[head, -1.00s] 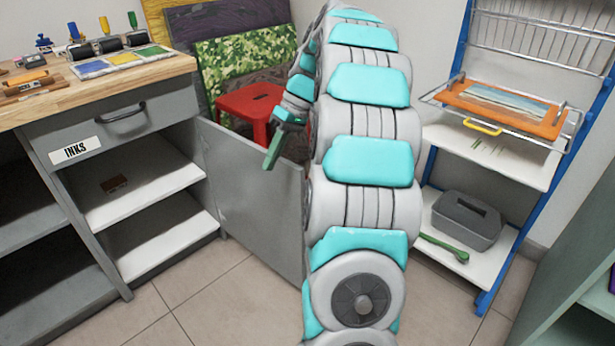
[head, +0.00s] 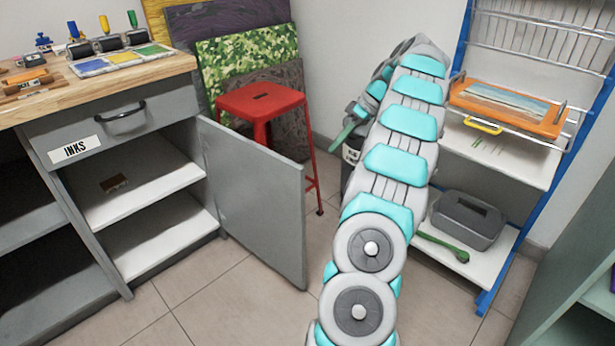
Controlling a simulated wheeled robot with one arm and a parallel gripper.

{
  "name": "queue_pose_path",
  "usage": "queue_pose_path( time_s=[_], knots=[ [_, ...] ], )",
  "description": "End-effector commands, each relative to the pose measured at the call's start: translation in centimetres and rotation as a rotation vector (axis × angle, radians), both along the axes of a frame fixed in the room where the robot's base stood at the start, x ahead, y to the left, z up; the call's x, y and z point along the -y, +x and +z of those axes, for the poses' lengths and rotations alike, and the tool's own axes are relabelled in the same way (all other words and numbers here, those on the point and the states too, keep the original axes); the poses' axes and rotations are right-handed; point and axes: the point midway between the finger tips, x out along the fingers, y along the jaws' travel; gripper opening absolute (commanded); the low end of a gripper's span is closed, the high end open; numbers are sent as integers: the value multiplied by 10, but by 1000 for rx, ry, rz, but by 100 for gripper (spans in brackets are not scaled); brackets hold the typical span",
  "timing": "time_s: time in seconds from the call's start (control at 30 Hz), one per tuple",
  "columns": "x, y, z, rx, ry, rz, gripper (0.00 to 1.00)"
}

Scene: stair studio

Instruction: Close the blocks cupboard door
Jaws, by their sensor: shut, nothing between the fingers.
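The grey cupboard door (head: 252,200) stands wide open, swung out to the right of the cupboard (head: 135,185) under the workbench. Its hinge side is at the cupboard's right edge. Inside the cupboard are two white shelves, with a small brown block (head: 114,183) on the upper one. My gripper (head: 342,138) is at the end of my arm, to the right of the door's free edge and apart from it in the picture. Its green fingers are together and hold nothing. My arm hides part of the floor and the rack behind.
A red stool (head: 262,103) stands behind the door, before leaning boards (head: 245,55). An INKS drawer (head: 112,122) sits above the cupboard. A blue-framed rack (head: 470,170) with a grey caddy (head: 467,222) is at right. Floor before the door is clear.

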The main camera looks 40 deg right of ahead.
Motion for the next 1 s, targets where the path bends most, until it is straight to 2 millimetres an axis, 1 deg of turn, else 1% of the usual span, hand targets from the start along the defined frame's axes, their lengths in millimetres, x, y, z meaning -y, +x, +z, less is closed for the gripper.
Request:
queue_pose_path(
  time_s=[0.37,1.0],
  knots=[
    [-11,6,-16,-1,4,2,0],
    [-41,22,-63,-2,8,3,0]
  ],
)
